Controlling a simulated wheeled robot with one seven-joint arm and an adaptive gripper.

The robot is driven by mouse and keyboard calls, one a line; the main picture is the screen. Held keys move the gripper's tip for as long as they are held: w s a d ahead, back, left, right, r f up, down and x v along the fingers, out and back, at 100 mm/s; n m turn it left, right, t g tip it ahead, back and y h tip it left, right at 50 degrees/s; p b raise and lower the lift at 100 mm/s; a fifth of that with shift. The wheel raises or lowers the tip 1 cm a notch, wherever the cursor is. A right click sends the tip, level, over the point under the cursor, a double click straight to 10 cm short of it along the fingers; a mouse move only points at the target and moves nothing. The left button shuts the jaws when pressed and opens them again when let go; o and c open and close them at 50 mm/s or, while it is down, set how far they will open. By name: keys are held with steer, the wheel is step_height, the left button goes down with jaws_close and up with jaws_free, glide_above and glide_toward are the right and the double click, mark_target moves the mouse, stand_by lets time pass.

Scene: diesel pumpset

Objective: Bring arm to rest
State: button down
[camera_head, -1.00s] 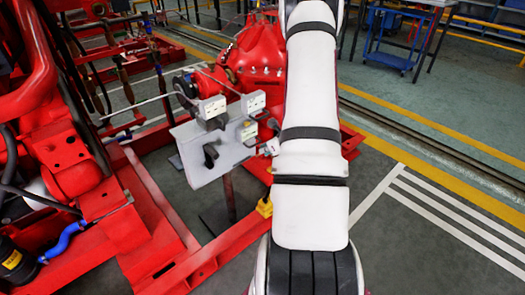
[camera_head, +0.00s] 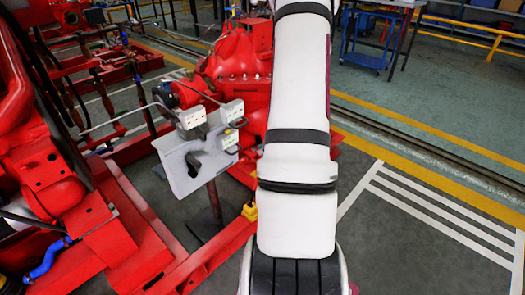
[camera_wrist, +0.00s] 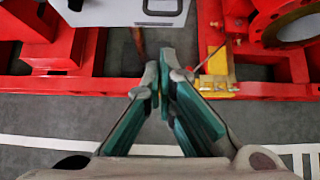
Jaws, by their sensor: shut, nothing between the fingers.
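My arm (camera_head: 296,140) stretches up the middle of the head view, white with dark bands, and hides part of the scene behind it. My gripper is not visible in the head view. In the wrist view my gripper (camera_wrist: 165,65) shows with its two green-sided fingers meeting at the tips. It is shut and empty. It points toward the red frame (camera_wrist: 100,80) of the pumpset, over grey floor, and I see no contact.
Red pump machinery (camera_head: 235,65) stands behind a grey panel (camera_head: 195,160) with white boxes on it. A red base frame (camera_head: 150,205) fills the left. A blue trolley (camera_head: 365,50) stands at the back. The striped floor (camera_head: 440,215) on the right is clear.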

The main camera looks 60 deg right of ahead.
stand_by(0.4)
steer(key=w+a+r+n+t+y, duration=0.1)
steer(key=w+a+r+n+y, duration=0.2)
steer(key=w+a+r+n, duration=0.35)
steer(key=w+a+r+n+y, duration=0.35)
steer(key=a+r, duration=0.45)
steer(key=a, duration=0.3)
steer(key=s+a+r+n+g+y, duration=0.15)
steer(key=a+r+n, duration=0.35)
steer(key=a, duration=0.5)
steer(key=s+a+r+n+g+y, duration=0.1)
steer(key=s+a+r+n+g, duration=0.25)
steer(key=a+n, duration=0.5)
steer(key=s+a+r+n+g+h, duration=0.2)
steer(key=s+a+n+g, duration=0.2)
steer(key=s+a+n, duration=0.65)
steer(key=s+d+n+h, duration=0.4)
steer(key=s+d+h, duration=0.1)
steer(key=s, duration=0.6)
step_height(320, 180, up, 25)
steer(key=t+p, duration=0.3)
steer(key=p, duration=1.9)
steer(key=shift+s+d+f+p, duration=0.15)
steer(key=shift+d+p, duration=0.05)
steer(key=shift+p, duration=0.15)
